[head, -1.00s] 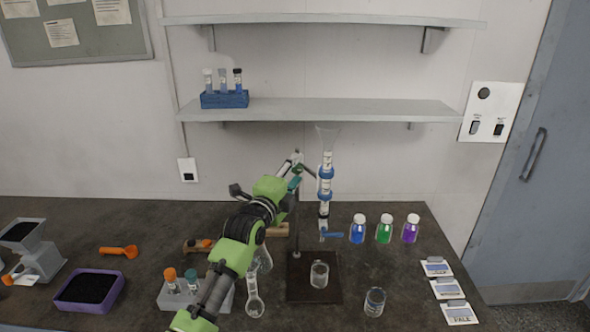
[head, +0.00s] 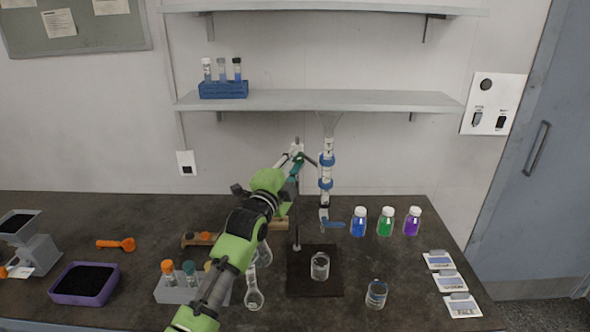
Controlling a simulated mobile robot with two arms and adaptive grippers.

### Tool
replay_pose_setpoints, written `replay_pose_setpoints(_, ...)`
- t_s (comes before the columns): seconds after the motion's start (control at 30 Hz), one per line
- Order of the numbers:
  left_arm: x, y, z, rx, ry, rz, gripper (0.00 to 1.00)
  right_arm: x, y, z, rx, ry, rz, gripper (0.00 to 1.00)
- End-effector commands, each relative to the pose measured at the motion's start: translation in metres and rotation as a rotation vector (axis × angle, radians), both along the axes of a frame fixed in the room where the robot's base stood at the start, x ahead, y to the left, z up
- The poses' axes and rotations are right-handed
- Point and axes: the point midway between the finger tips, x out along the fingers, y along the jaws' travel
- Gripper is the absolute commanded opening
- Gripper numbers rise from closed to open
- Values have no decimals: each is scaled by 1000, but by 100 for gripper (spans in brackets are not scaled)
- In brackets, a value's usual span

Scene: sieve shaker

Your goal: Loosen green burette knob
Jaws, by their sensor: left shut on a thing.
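The burette (head: 326,172) stands upright, held by blue clamp parts (head: 326,160) at the upper part of a thin stand rod, with a clear funnel-like top and a blue stopcock handle (head: 333,225) below. The green knob (head: 299,162) is a small teal spot at the clamp, beside the rod, partly covered. My left gripper (head: 295,161) reaches in from the lower left and is shut on the knob; its fingertips are small and partly hidden by my arm. My right gripper is not in view.
A beaker (head: 320,267) sits on the dark stand base (head: 316,286). Blue, green and purple bottles (head: 386,222) stand to the right. A flask (head: 253,292) and a grey tube rack (head: 178,289) lie close to my left arm. A glass (head: 376,294) stands at the front right.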

Motion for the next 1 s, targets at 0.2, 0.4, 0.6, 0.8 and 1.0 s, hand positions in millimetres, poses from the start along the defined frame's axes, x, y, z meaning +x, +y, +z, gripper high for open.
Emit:
replay_pose_setpoints(0.2, 0, 0, -3, -122, 2, -1, 2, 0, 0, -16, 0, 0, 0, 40)
replay_pose_setpoints(0.4, 0, 0, -1, -129, 2, -1, 2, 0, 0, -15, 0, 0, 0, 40)
replay_pose_setpoints(0.6, 0, 0, -1, -128, 2, -1, 40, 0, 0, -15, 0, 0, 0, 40)
replay_pose_setpoints(0.8, 0, 0, -1, -127, 2, -1, 40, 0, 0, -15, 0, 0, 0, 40)
replay_pose_setpoints(1.0, -3, 1, -2, -127, 2, -1, 40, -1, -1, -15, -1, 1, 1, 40)
